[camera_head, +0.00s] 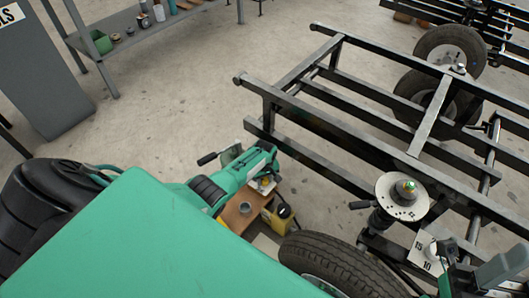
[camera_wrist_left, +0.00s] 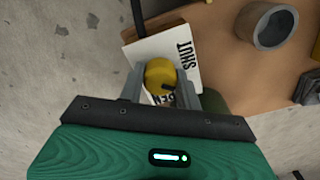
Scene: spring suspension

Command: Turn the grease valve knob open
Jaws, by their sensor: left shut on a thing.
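The grease valve knob (camera_wrist_left: 160,73) is a round yellow knob with a dark mark at its lower right. It sits over a white plate (camera_wrist_left: 183,62) that reads SHUT on the upper right and, partly hidden, what looks like OPEN below. My left gripper (camera_wrist_left: 160,84) has a finger on each side of the knob and is shut on it. In the head view my left gripper (camera_head: 265,182) reaches down from the left over the small brown bench, and the knob is mostly hidden there.
A grey cup (camera_wrist_left: 272,25) stands on the brown bench (camera_wrist_left: 222,45) beside the plate. A yellow container (camera_head: 283,218) is close by in the head view. A black trailer frame (camera_head: 340,125), a tire (camera_head: 340,262) and a hub disc (camera_head: 395,193) lie to the right.

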